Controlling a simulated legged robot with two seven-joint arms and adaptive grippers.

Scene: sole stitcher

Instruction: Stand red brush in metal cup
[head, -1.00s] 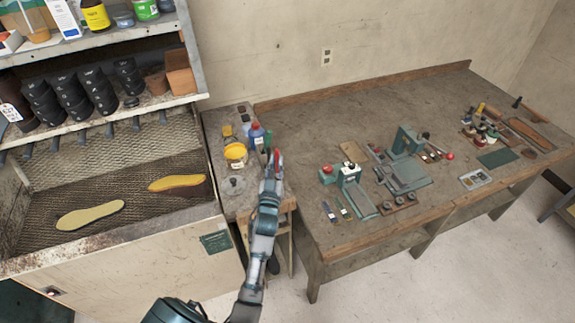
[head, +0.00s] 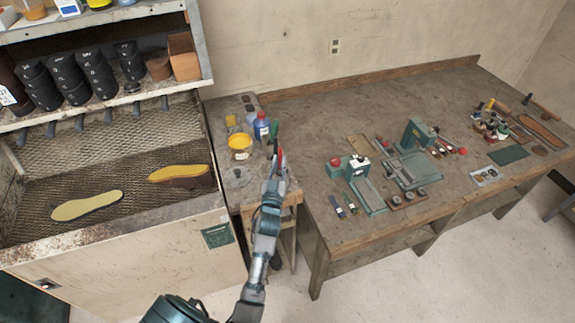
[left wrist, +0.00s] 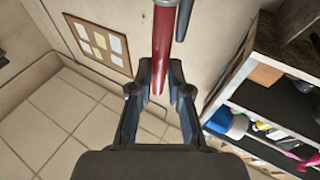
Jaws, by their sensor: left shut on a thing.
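The red brush (head: 281,158) is in my left gripper (head: 274,172), over the small bench at the centre. In the left wrist view the red handle (left wrist: 163,42) runs down from the top edge to between the two fingers of the gripper (left wrist: 160,82), which is shut on it. The brush's far end is cut off there. I cannot make out the metal cup in either view. A green handle (head: 275,136) stands just behind the red brush; what it stands in is hidden. My right gripper is not in view.
A yellow-lidded jar (head: 240,143) and a blue bottle with a red cap (head: 261,126) stand close behind my gripper. The large workbench (head: 300,120) on the right holds a green press (head: 418,135) and tools.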

